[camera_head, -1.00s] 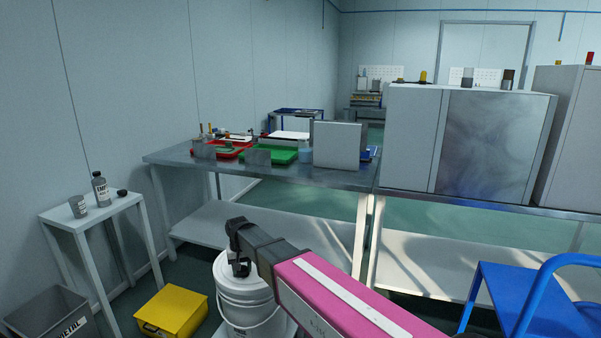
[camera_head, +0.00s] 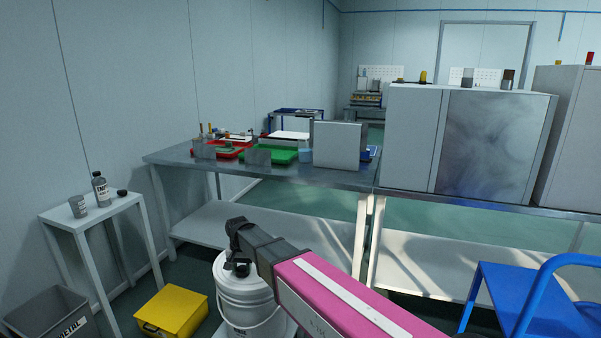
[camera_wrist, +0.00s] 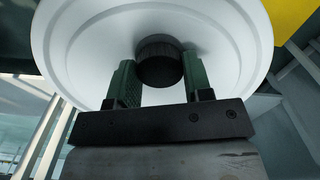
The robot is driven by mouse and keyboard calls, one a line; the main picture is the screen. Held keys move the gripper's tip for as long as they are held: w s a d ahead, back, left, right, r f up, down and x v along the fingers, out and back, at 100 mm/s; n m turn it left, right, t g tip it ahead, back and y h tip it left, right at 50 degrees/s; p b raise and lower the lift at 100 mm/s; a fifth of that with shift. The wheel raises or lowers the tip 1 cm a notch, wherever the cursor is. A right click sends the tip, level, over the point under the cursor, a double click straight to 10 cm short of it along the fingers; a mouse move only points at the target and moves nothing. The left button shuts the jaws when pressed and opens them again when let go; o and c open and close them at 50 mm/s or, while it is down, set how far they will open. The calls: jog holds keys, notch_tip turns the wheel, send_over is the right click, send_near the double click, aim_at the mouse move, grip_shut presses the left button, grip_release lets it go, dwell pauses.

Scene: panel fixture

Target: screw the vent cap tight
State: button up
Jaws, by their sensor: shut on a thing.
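The vent cap (camera_wrist: 160,48) is a dark, round, ribbed knob in the middle of the white lid (camera_wrist: 85,50), seen in the wrist view. The lid tops a white bucket (camera_head: 248,312) in the head view. My gripper (camera_wrist: 159,66) has its two green fingers on either side of the cap and is shut on it. The cap looks seated at the lid, but its underside and thread are hidden. In the head view my gripper (camera_head: 238,266) points down over the bucket lid, and the arm hides part of the bucket.
A yellow box (camera_head: 172,312) and a grey metal bin (camera_head: 50,318) stand left of the bucket. A small white table (camera_head: 80,215) holds bottles. A steel workbench (camera_head: 290,176) is behind, and a blue step stool (camera_head: 525,300) is at right.

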jog(key=shift+m, duration=1.8)
jog(key=shift+m, duration=1.7)
jog(key=shift+m, duration=1.7)
